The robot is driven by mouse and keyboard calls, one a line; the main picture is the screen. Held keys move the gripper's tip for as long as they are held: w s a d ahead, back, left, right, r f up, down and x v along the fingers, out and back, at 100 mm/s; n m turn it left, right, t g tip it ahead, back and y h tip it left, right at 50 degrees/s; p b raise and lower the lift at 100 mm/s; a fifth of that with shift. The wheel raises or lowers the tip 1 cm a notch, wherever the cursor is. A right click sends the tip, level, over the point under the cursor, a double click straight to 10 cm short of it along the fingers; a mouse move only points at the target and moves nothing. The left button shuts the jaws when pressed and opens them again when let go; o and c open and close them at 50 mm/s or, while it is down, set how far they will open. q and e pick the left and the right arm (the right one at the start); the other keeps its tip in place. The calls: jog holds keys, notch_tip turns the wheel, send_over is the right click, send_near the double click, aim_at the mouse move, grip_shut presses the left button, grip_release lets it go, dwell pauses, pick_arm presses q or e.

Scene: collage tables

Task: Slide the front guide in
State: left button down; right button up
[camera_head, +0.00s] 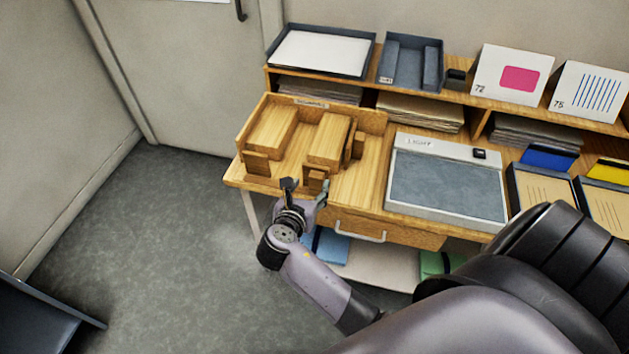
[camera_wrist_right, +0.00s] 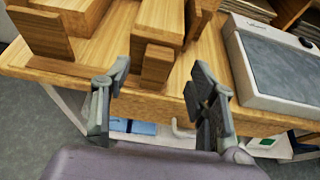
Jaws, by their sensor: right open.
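A wooden jig with a raised back fence (camera_head: 345,108) stands on the left of the wooden desk. On it are a left wooden block (camera_head: 272,130) and a right wooden block (camera_head: 330,137). A small wooden piece with a knob, apparently the front guide (camera_head: 316,179), is at the right block's front; the knob also shows in the right wrist view (camera_wrist_right: 157,65). My right gripper (camera_head: 307,186) is open at the desk's front edge, its fingers spread to either side of the knob and apart from it. My left gripper is out of view.
An upright wooden piece (camera_head: 257,163) stands before the left block. A light box (camera_head: 447,185) lies right of the jig. A drawer handle (camera_head: 360,236) sits below the desk edge. A shelf with trays (camera_head: 320,52) runs behind. Open floor (camera_head: 170,260) is at left.

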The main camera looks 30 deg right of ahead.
aim_at(316, 176)
jog(key=b+x, duration=0.2)
jog(key=x, duration=0.2)
jog(key=shift+f+b, duration=0.3)
jog(key=shift+b, duration=0.05)
jog(key=shift+w+d+b, duration=0.35)
jog(key=shift+w+d, duration=0.1)
jog(key=shift+d, duration=0.1)
jog(key=shift+c, duration=0.5)
grip_shut()
